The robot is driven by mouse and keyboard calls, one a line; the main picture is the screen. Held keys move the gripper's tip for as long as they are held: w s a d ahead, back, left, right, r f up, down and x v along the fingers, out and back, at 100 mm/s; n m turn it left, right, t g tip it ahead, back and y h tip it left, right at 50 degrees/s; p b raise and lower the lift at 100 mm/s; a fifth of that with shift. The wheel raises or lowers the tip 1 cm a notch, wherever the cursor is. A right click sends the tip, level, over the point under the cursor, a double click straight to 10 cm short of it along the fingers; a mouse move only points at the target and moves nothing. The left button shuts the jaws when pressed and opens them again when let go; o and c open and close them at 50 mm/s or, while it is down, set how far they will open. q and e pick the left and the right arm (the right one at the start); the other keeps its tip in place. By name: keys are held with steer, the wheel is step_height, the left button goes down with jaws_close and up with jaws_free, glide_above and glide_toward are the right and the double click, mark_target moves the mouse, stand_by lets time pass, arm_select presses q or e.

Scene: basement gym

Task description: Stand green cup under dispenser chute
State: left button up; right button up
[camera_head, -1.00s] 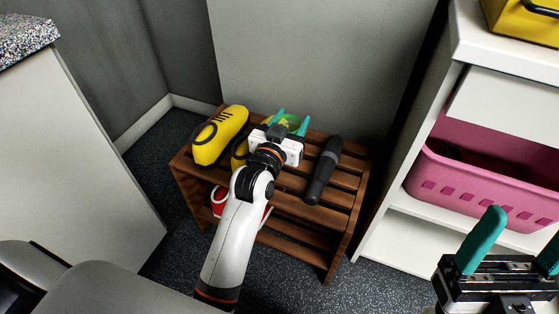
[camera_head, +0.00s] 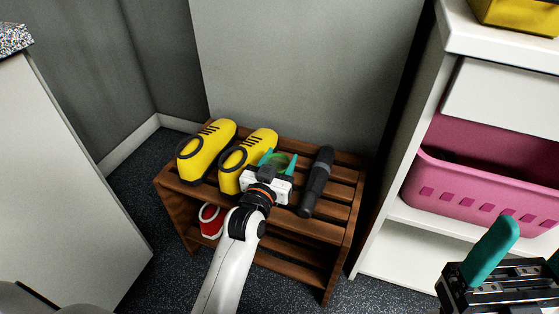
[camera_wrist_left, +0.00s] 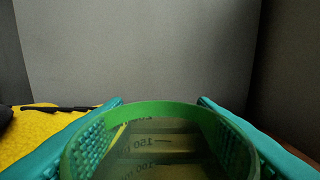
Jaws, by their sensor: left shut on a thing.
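The green cup (camera_head: 281,160) is a see-through green beaker, held between the teal fingers of my left gripper (camera_head: 278,162). In the left wrist view the cup (camera_wrist_left: 150,140) fills the lower middle, with its round rim up and dark measuring marks on its wall. A teal finger lies against it on each side. The cup shows over the slatted wooden rack (camera_head: 346,178); I cannot tell whether its base touches the slats. My right gripper (camera_head: 530,255) is at the lower right, empty, its fingers apart, one cut by the edge. No dispenser chute is in view.
Two yellow shoes (camera_head: 206,150) (camera_head: 245,160) stand left of the cup on the rack. A black cylinder (camera_head: 316,180) lies to its right. A red shoe (camera_head: 210,220) is on the lower shelf. A white shelf unit with a pink basket (camera_head: 485,190) stands at the right.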

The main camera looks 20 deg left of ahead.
arm_select(q)
steer(key=o, duration=1)
steer(key=shift+f, duration=0.1)
steer(key=shift+c, duration=0.2)
